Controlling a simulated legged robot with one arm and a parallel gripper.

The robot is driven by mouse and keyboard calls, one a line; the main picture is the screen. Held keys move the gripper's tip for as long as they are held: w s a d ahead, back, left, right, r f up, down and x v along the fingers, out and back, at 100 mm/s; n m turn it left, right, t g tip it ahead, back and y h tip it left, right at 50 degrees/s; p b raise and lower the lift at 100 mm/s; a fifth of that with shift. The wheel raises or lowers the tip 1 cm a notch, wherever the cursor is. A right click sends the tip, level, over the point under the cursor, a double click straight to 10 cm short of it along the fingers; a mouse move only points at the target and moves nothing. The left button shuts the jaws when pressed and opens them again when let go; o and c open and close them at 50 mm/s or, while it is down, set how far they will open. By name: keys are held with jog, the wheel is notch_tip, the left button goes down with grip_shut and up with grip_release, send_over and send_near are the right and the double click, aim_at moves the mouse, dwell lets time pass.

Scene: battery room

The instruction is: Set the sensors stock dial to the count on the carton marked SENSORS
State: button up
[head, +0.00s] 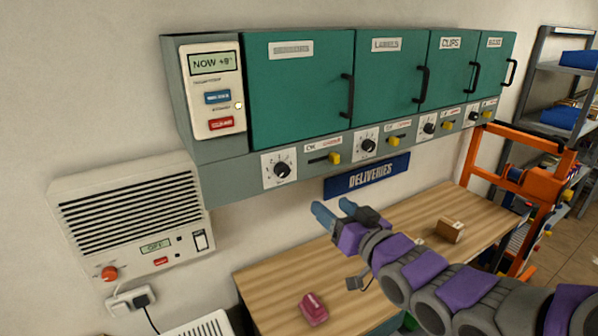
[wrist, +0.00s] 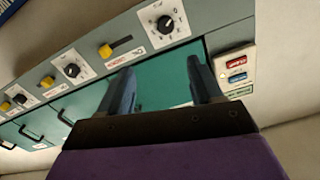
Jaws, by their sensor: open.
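A row of dark stock dials with white scales runs under the teal cabinet doors. The leftmost dial (head: 282,169) is under a door whose label (head: 291,49) I cannot read; it seems to be the upper dial (wrist: 165,24) in the wrist view. A second dial (head: 368,145) is under the LABELS door. No readable SENSORS marking shows. A small brown carton (head: 449,231) stands on the wooden bench; its marking and count are too small to read. My gripper (head: 334,209) is open and empty, over the bench and below the dials. Its fingers (wrist: 164,82) are apart.
The cabinet has yellow sliders (head: 333,157) beside the dials and a display panel (head: 212,90) at its left. A DELIVERIES sign (head: 366,176) hangs below. A pink object (head: 313,309) lies on the bench (head: 275,282). A wall heater-like unit (head: 130,220) is left; an orange frame (head: 540,185) stands right.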

send_near(284, 174)
jog(key=x, duration=0.6)
jog(key=a+x, duration=0.1)
jog(key=x, duration=0.2)
jog(key=shift+s+f, duration=0.15)
jog(key=shift+s, duration=0.2)
jog(key=shift+d+r, duration=0.2)
jog(key=shift+d, duration=1.2)
jog(key=shift+c, duration=0.9)
jog(key=shift+a, duration=0.15)
jog(key=shift+c, duration=0.7)
jog(key=shift+a, duration=0.7)
jog(key=c, duration=0.3)
jog(key=shift+w+f, duration=0.1)
jog(key=shift+w, duration=0.05)
jog(key=c, duration=0.4)
jog(key=shift+c, duration=0.2)
jog(key=shift+p, duration=0.35)
